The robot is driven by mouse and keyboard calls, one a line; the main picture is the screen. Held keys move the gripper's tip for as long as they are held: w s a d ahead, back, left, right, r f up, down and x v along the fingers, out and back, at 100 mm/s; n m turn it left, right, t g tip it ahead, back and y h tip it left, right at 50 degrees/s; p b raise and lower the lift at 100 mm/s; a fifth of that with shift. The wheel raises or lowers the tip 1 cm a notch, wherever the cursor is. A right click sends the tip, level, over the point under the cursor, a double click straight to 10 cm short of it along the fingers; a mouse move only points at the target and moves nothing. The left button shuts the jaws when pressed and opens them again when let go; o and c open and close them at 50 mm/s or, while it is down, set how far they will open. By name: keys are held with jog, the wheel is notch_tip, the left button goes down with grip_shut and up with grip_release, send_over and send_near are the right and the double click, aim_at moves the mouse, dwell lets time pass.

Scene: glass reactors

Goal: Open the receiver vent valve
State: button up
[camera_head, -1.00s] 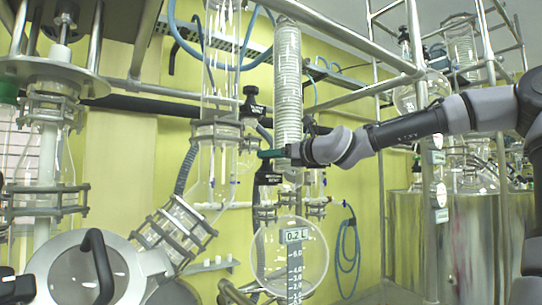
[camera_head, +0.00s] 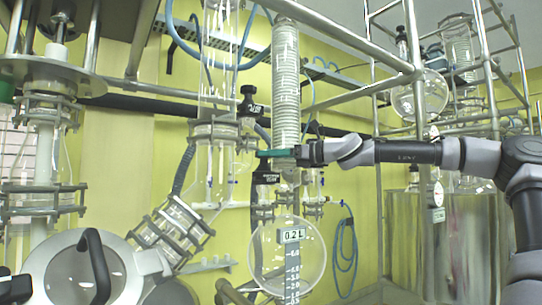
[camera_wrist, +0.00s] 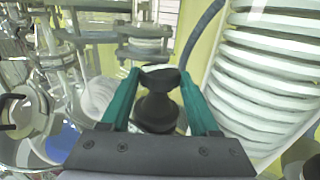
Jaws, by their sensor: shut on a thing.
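A black valve knob (camera_wrist: 158,108) with a flared top sits between the green fingers of my gripper (camera_wrist: 160,82) in the wrist view. My gripper is shut on it. In the head view my gripper (camera_head: 262,153) reaches in from the right, just left of the coiled glass condenser. The black valve (camera_head: 264,166) shows there just below the fingers, with a small dark label (camera_head: 266,178) whose text is too small to read. The fingers hide the top of the knob in that view.
A second black knob (camera_head: 249,99) stands just above my gripper. The ribbed condenser (camera_head: 287,80) is close on its right. A round glass receiver (camera_head: 288,258) marked 0.2 L hangs below. Metal frame bars (camera_head: 350,45) cross above my arm.

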jog(key=o, duration=1.4)
jog(key=shift+d+r, duration=0.1)
jog(key=shift+m+t, duration=0.3)
jog(key=shift+t, duration=0.2)
